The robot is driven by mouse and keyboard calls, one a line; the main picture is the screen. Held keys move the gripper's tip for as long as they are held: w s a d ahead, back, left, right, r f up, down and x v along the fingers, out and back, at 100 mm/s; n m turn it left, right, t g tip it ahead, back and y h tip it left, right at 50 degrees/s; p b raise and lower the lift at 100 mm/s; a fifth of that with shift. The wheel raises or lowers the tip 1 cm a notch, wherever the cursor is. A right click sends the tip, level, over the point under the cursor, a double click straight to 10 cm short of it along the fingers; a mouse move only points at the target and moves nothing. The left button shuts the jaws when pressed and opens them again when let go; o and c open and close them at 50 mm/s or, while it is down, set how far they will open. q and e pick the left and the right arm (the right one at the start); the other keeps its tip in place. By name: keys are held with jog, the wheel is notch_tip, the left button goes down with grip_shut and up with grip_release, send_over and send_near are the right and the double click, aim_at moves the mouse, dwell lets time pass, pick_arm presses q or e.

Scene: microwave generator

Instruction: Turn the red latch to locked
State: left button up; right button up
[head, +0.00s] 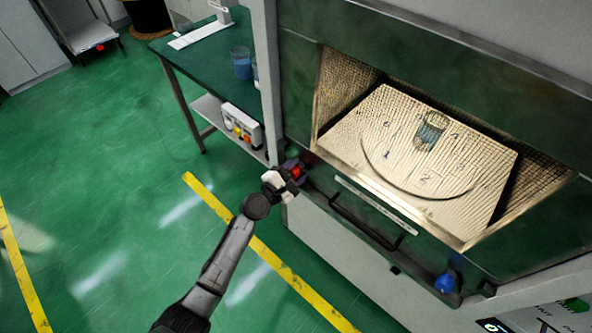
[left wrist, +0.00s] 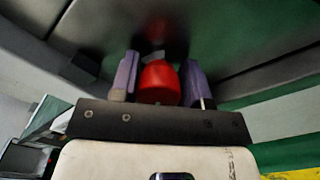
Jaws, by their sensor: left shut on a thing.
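The red latch (head: 297,172) sits at the left end of the ledge below the open microwave chamber. My left gripper (head: 293,171) reaches it from the lower left and is shut on it. In the left wrist view the rounded red latch (left wrist: 159,83) lies between the two purple-grey fingers of my left gripper (left wrist: 160,80). The latch's base is mostly hidden, and I cannot tell its exact angle. My right gripper is not in view.
The open chamber shows a marked plate (head: 400,160) with a glass beaker (head: 431,131). A dark handle (head: 365,222) and a blue knob (head: 446,282) lie along the front, right of the latch. A green-topped bench (head: 205,62) stands behind left. The floor at left is clear.

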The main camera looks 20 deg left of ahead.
pick_arm(q)
jog(key=m+b, duration=0.1)
jog(key=m, duration=0.3)
jog(key=shift+a+f+m, duration=0.1)
jog(key=shift+m, duration=0.3)
jog(key=m, duration=0.4)
jog(key=shift+b, duration=0.3)
jog(key=m, duration=0.4)
jog(key=shift+m, duration=0.4)
jog(key=m+p, duration=0.1)
jog(key=m, duration=0.2)
jog(key=shift+o, duration=0.2)
jog(key=shift+m, duration=0.4)
jog(key=shift+w+r+p, duration=0.1)
jog(key=shift+r+p, duration=0.1)
jog(key=shift+p, duration=0.1)
